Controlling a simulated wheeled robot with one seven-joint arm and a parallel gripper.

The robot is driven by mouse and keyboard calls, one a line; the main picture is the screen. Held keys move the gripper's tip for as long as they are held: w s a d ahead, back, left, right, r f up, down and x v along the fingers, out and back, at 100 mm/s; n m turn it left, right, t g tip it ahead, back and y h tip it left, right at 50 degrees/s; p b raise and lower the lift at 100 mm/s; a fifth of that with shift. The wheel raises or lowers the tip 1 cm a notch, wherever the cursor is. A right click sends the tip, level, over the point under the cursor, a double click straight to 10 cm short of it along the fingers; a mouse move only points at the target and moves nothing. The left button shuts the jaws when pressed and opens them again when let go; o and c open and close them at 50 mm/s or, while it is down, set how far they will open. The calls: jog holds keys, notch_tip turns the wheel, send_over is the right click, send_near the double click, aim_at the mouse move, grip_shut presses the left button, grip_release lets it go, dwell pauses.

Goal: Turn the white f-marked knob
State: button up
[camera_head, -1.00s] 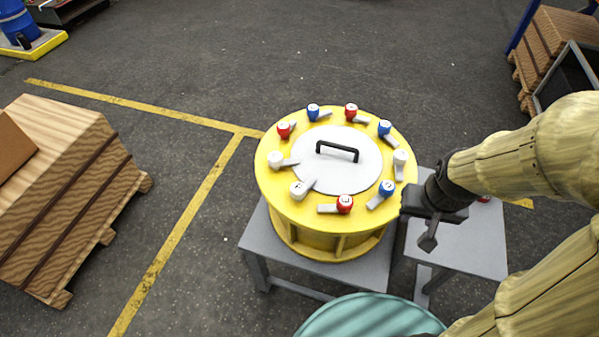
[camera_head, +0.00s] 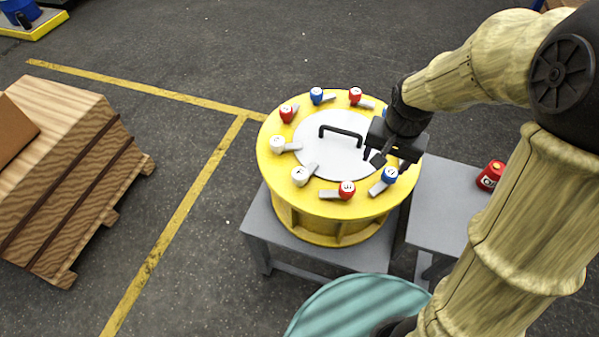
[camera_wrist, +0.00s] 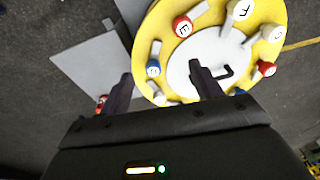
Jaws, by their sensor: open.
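The white knob marked F (camera_head: 300,176) sits at the front left of the yellow round drum's top, its grey lever pointing inward toward the centre. It also shows at the top edge of the wrist view (camera_wrist: 240,10), partly cut off. My gripper (camera_head: 373,157) is open and empty above the right part of the drum's white disc (camera_head: 325,160), to the right of the F knob and apart from it. In the wrist view the two fingers (camera_wrist: 160,72) are spread, with the blue knob (camera_wrist: 153,68) seen between them.
Other knobs ring the drum, including a red E knob (camera_head: 347,189) beside F and a white G knob (camera_head: 277,144). A black handle (camera_head: 341,131) stands up from the disc. A grey side table (camera_head: 440,205) holds a red can (camera_head: 490,175).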

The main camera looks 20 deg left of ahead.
jog(key=w+a+m, duration=0.1)
jog(key=w+a, duration=0.3)
jog(key=a, duration=0.6)
jog(key=m+g, duration=0.2)
jog(key=m, duration=0.1)
send_over(300, 172)
jog(key=shift+f, duration=0.9)
notch_tip(300, 172, down, 18)
jog(key=p, duration=0.5)
jog(key=shift+r, duration=0.25)
jog(key=c, duration=1)
